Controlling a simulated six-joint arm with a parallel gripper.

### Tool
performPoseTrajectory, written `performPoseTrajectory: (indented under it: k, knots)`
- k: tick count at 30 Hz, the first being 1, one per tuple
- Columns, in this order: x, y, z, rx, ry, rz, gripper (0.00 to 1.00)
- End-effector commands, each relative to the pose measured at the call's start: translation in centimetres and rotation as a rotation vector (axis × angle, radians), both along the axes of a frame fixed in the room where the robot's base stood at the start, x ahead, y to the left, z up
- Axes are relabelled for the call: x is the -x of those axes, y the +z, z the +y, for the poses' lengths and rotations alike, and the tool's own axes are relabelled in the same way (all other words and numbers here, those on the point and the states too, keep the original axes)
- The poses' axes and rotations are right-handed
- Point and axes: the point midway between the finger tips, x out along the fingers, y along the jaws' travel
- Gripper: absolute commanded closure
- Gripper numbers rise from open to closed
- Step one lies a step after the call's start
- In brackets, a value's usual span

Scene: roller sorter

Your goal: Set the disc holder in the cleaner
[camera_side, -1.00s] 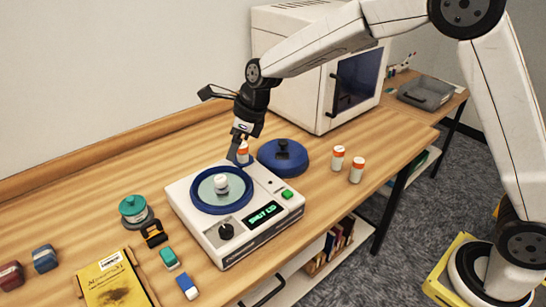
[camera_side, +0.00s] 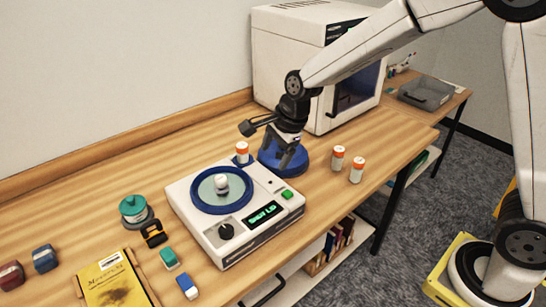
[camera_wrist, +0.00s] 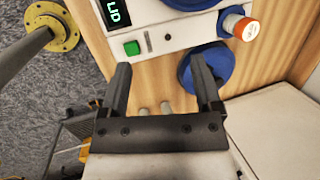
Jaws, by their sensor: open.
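The white machine (camera_side: 235,235), which I take for the cleaner, stands mid-table with a blue-rimmed round well (camera_side: 195,200). A pale disc with a white knob (camera_side: 221,181) sits in the well; I cannot tell whether this is the disc holder. A lit green display (camera_side: 263,214) seems to read "SHUT LID". The blue lid (camera_side: 303,164) lies on the table behind the machine's right side. My gripper (camera_side: 287,163) is over it, open, covering its black knob. In the wrist view, my open fingers (camera_wrist: 161,66) show, one overlapping the lid (camera_wrist: 219,61).
A teal-topped pot (camera_side: 133,208), small blocks and a yellow book (camera_side: 115,283) lie left. A white oven (camera_side: 292,60) stands behind my gripper.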

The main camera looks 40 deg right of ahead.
Motion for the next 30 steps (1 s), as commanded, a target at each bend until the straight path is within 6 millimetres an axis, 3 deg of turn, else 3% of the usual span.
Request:
performPoseTrajectory:
  k: [15, 24, 30]
  knots:
    - [8.6, -1.9, -5.1, 0.302, 0.773, -0.075, 0.18]
    - [14.0, -3.2, -7.2, 0.444, 1.231, -0.091, 0.18]
    - [16.5, -3.8, -8.0, 0.503, 1.451, -0.096, 0.18]
